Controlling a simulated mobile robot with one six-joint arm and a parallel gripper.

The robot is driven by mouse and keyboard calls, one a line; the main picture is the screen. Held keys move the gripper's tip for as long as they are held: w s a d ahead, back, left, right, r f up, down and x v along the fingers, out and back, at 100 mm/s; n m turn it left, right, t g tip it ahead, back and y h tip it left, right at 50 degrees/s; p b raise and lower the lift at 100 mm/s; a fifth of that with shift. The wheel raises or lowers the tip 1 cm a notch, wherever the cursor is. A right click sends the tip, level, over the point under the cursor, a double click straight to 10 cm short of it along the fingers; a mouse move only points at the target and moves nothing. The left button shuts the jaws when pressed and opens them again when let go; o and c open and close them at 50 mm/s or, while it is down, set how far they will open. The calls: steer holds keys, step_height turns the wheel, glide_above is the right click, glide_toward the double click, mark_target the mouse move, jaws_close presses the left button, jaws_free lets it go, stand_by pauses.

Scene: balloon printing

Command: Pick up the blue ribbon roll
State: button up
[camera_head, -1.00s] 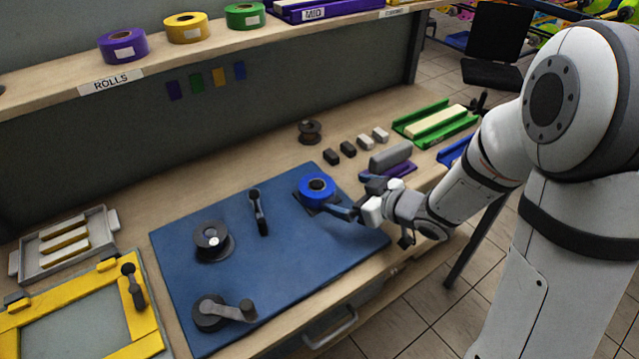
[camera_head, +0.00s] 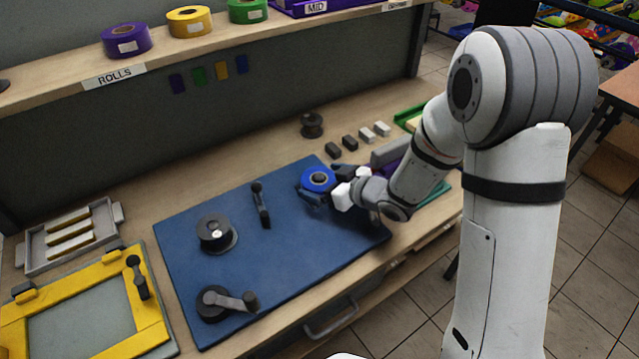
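The blue ribbon roll (camera_head: 319,179) lies at the back right of the blue mat (camera_head: 275,222), with a dark core in its middle. My gripper (camera_head: 318,188) is at the roll, reaching in from the right. One blue finger shows at the roll's near left side and the other at its far right side, so the fingers are spread around it. Whether they touch the roll is too small to tell. The roll looks level and low over the mat.
On the mat are a black spool (camera_head: 216,234), a crank (camera_head: 226,301) and a black lever (camera_head: 260,203). A yellow frame (camera_head: 88,307) and a grey tray (camera_head: 70,238) stand left. Small blocks (camera_head: 358,140) lie behind. Purple, yellow and green rolls sit on the shelf (camera_head: 165,63).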

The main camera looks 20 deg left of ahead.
steer(key=c, duration=1)
